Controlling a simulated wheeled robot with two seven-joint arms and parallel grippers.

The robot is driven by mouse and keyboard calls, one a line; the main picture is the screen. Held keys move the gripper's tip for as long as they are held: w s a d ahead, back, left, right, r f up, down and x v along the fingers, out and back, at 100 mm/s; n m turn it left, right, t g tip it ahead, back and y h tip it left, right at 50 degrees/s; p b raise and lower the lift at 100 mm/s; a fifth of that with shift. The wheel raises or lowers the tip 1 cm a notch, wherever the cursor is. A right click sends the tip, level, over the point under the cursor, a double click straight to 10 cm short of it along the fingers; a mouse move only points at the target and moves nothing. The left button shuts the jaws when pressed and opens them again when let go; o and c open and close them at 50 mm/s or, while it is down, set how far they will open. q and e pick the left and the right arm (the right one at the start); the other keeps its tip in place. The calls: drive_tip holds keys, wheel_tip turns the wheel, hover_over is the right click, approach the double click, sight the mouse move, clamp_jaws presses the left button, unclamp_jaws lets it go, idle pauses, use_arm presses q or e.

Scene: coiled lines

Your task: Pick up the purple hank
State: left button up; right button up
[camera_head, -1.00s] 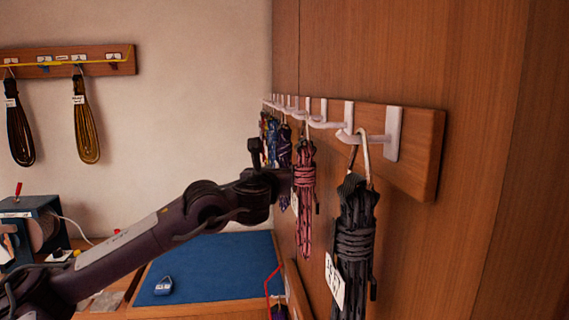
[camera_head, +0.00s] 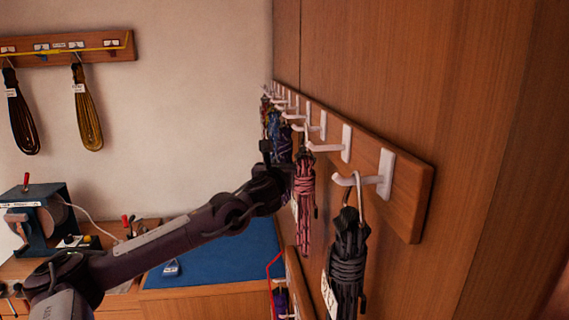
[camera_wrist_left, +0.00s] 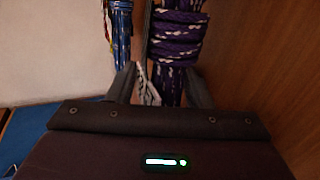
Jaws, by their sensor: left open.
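The purple hank (camera_wrist_left: 176,48) with white flecks hangs upright in the left wrist view, with wraps around its upper part. In the head view it is a dark strip (camera_head: 285,146), partly hidden behind the pink hank and my gripper. My left gripper (camera_wrist_left: 160,86) is open, its fingers to either side of the hank's lower strands and a pale tag. I cannot tell how deep the strands sit between them. In the head view my left gripper (camera_head: 281,172) is close beside the hanging row. My right gripper is not in view.
A pink hank (camera_head: 305,185) and a black hank (camera_head: 348,260) hang nearer on the hook rail (camera_head: 405,195). A blue hank (camera_wrist_left: 121,35) hangs left of the purple one. The wooden wall is close on the right. A blue mat (camera_head: 225,262) lies below.

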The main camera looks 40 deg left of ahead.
use_arm(q)
drive_tip(key=c, duration=0.7)
